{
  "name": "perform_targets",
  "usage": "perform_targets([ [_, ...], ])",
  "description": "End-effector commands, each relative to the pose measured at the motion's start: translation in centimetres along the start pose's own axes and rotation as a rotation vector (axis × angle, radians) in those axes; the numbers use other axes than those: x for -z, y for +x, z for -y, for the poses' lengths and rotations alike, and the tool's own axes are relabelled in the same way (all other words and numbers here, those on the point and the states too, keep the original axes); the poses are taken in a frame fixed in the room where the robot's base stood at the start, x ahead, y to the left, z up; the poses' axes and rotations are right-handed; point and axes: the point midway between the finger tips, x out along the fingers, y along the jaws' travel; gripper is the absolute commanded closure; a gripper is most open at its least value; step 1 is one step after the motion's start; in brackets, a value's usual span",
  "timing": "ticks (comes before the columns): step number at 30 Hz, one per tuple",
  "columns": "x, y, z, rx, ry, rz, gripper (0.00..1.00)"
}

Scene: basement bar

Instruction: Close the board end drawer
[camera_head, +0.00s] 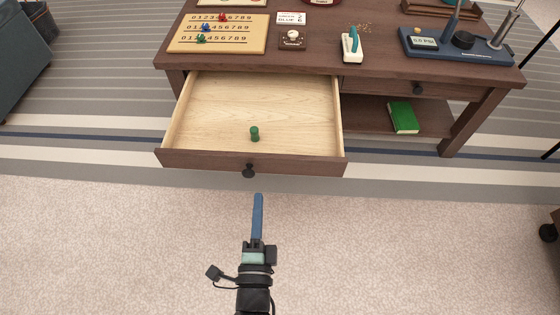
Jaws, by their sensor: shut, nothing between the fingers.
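The board end drawer (190,158) is the left drawer of a dark wooden table, below the end where a number board (260,34) lies. It is pulled far out, with a pale wood inside, a dark front and a round black knob (249,171). A small green cylinder (254,133) stands inside it. My gripper (258,198) has blue fingers and is shut and empty. It is in front of the drawer, just below the knob in the picture, and appears apart from it.
The table top (365,72) holds a small dark box with a dial (292,38), a white and teal device (351,44) and a blue scale-like device (455,45). The right drawer (440,90) is shut. A green book (403,117) lies on the shelf below. The carpet in front is clear.

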Motion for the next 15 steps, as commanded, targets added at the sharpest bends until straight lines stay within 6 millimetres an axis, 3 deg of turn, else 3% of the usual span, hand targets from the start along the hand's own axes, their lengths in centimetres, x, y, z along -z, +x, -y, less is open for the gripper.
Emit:
perform_targets([
  [3, 0.8, -2.5, -1.6, -0.046, 0.051, -0.023, 1.0],
  [6, 1.0, -2.6, -2.3, -0.052, 0.065, -0.032, 1.0],
  [11, 1.0, -0.5, -2.6, -0.048, 0.066, -0.032, 1.0],
  [15, 1.1, 2.5, -2.8, -0.046, 0.064, -0.032, 1.0],
])
